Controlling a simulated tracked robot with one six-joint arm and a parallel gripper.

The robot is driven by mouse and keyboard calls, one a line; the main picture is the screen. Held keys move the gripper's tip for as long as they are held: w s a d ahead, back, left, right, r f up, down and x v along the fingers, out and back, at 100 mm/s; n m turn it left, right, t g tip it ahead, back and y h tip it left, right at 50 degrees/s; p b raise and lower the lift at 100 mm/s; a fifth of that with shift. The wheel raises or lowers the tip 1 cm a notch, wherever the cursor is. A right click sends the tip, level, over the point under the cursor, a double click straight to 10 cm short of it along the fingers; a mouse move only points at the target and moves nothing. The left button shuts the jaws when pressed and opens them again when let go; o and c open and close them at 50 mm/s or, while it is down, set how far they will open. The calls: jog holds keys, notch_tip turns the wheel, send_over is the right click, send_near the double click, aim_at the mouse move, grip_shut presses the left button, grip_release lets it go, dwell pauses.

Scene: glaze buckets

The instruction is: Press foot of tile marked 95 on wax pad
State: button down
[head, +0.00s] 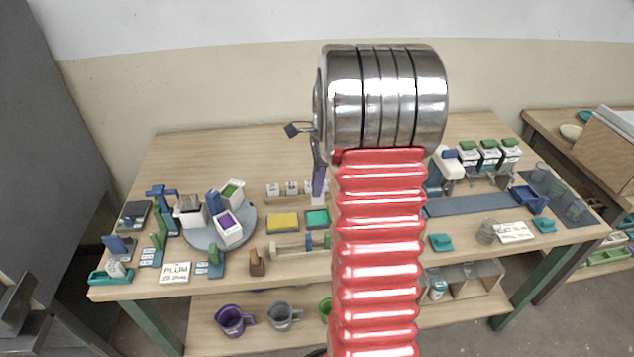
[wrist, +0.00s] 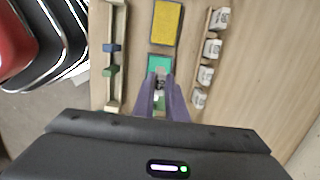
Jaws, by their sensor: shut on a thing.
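My gripper (wrist: 162,98) points down between the pads and the tile rack, its purple fingers shut on a small pale tile (wrist: 160,84). Any number on that tile is not readable. In the wrist view the tile appears over the near part of the green pad (wrist: 158,64); whether it touches I cannot tell. The green pad (head: 317,218) also shows in the head view, beside the yellow pad (head: 282,223). Neither pad has a readable label. In the head view my gripper (head: 319,185) is partly hidden by my red arm.
A wooden rack (wrist: 208,60) holds several small white marked tiles beside the pads. A wooden rail (wrist: 114,60) with blue and green blocks lies on the other side. A turntable (head: 195,236) with buckets stands left. My arm hides the middle of the table.

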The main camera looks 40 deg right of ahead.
aim_at(317, 204)
jog(key=shift+f, duration=0.1)
jog(key=shift+f, duration=2.15)
jog(key=shift+s+f, duration=0.1)
jog(key=shift+f, duration=0.05)
jog(key=shift+s+f, duration=0.1)
jog(key=shift+f, duration=0.55)
dwell(1.5)
jog(key=shift+r, duration=0.15)
jog(key=shift+r, duration=2.95)
